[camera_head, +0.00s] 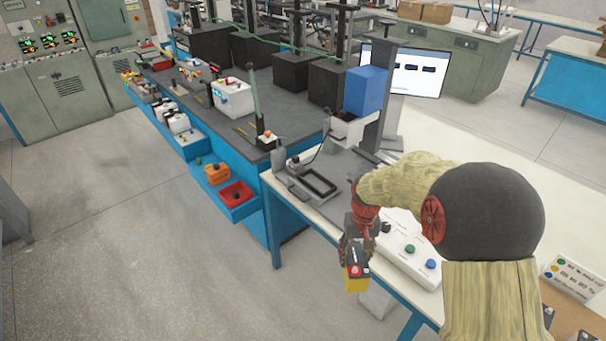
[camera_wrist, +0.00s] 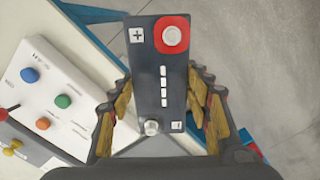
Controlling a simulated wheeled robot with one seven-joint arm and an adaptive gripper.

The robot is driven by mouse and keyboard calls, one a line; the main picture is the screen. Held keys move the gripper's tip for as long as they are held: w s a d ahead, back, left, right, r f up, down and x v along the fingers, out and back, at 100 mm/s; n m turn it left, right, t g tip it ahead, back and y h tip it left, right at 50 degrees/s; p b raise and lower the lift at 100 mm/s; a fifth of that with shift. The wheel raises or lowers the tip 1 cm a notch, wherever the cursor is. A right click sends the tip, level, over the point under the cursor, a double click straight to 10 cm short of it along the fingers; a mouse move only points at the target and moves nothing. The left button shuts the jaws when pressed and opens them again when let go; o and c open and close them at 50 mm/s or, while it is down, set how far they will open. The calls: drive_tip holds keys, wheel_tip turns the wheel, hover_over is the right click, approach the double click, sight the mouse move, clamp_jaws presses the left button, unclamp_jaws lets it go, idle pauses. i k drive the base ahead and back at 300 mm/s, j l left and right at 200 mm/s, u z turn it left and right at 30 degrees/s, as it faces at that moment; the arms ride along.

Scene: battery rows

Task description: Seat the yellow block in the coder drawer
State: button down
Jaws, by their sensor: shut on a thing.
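My gripper (camera_head: 356,248) is shut on the yellow block (camera_head: 356,283), which hangs upright in front of the light bench's near edge. In the wrist view the block (camera_wrist: 163,100) shows its dark top, with a red-ringed terminal at the plus end and a bare metal terminal at the minus end. The fingers lie along both its long sides. No label marks the coder drawer. A dark rectangular frame (camera_head: 318,183) lies on the light bench, and an open blue drawer (camera_head: 240,212) juts from the dark bench; I cannot tell which is meant.
A white button panel (camera_head: 408,262) stands on the light bench beside my gripper, and also shows in the wrist view (camera_wrist: 62,100). A red block (camera_head: 236,192) and an orange block (camera_head: 217,174) sit in the blue drawer. A tall blue block (camera_head: 365,90) stands behind. The floor at left is clear.

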sight(316, 184)
drive_tip(key=i+j, duration=0.9)
drive_tip(key=i, duration=0.2)
